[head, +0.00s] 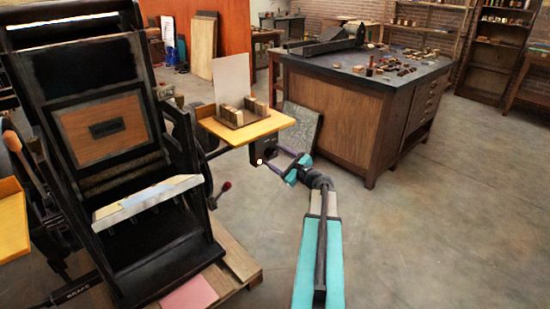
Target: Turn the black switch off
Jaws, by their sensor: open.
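The black switch (265,148) looks like a small dark box under the right end of a yellow wooden shelf on the press. A small bright spot shows at its lower left. Its lever or button is too small to make out. Nothing shows between the fingers.
The large black hand press (110,130) fills the left side, on a wooden pallet (240,262). The yellow shelf (243,128) carries small blocks. A dark panel (303,125) leans by the wooden cabinet (335,117). The floor (430,230) at right is clear.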

